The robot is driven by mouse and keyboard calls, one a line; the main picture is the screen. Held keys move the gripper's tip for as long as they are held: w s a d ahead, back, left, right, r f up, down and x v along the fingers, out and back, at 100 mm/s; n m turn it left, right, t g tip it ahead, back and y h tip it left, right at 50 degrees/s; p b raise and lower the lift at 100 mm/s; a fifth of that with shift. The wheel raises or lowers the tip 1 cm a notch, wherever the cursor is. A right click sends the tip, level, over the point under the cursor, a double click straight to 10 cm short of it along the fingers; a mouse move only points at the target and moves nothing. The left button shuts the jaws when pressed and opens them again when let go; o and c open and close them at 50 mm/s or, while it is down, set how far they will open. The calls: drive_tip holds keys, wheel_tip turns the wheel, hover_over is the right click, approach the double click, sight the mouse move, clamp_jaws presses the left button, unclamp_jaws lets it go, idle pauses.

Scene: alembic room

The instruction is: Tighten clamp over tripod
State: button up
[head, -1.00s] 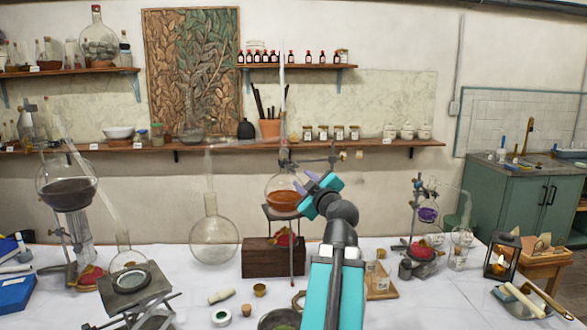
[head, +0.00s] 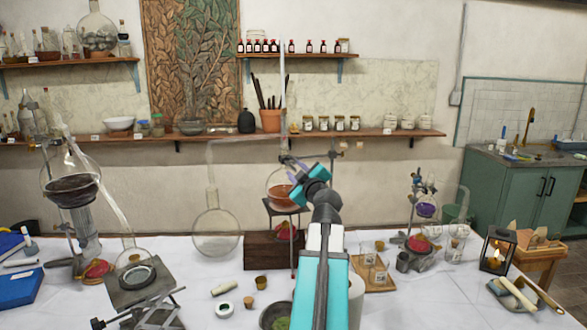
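A tripod (head: 282,209) stands on a dark wooden block in the middle of the table. A round flask with orange liquid (head: 279,192) sits on it, and a red-topped burner (head: 284,232) is underneath. A thin upright rod rises beside the flask. A clamp (head: 333,154) on a horizontal arm crosses at the flask's neck height, with small knobs at its right end. My teal gripper (head: 291,161) with purple fingers is at the flask's neck, near the rod and clamp. My gripper and arm hide part of the flask and clamp. Finger opening and contact are too small to tell.
A large clear flask (head: 215,232) stands left of the block. A mortar (head: 277,317), a white ring (head: 225,310) and small cork-like pieces lie in front. A wooden board with jars (head: 375,274), another flask setup (head: 424,209) and a lit lantern (head: 496,255) stand right.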

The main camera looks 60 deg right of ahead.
drive_tip(key=shift+x, duration=1.05)
drive_tip(key=shift+c, duration=0.4)
clamp_jaws()
drive_tip(key=shift+a+f, duration=0.1)
